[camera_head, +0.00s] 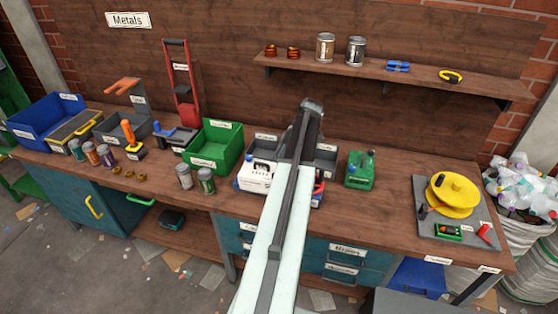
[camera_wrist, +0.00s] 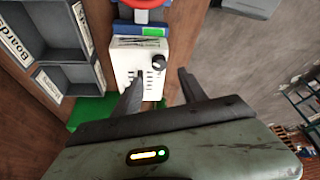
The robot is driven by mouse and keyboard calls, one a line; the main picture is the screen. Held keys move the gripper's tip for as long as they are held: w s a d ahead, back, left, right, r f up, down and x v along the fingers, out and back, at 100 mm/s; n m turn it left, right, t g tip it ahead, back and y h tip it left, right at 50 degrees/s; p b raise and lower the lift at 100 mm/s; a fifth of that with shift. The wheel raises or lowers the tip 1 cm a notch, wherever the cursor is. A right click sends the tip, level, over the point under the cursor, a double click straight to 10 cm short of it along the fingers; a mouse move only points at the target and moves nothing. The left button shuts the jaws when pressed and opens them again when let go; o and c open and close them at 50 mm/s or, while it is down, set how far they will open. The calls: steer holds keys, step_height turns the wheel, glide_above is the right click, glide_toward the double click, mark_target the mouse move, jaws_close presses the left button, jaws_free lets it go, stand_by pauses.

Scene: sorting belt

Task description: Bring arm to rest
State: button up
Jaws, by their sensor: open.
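My gripper (camera_wrist: 161,74) is open in the wrist view, with its two dark fingers apart. Nothing is held between them. Below or just beyond the fingertips is a white box with a black knob and slots (camera_wrist: 127,60). I cannot tell whether the fingers touch it. In the head view my arm reaches up the middle of the picture over the workbench (camera_head: 400,190), and its far end stands up in front of the back panel. The gripper itself is hidden there. A white device (camera_head: 256,176) shows just left of the arm.
Grey bins (camera_wrist: 52,40) lie left of the gripper. A green bin (camera_head: 213,144) stands left of my arm, and cans (camera_head: 206,181) stand near it. A green box with bottles (camera_head: 360,169) and a yellow reel (camera_head: 453,195) are to the right. A shelf (camera_head: 420,83) runs behind.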

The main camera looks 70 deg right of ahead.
steer(key=shift+s+r, duration=0.15)
steer(key=shift+r, duration=0.1)
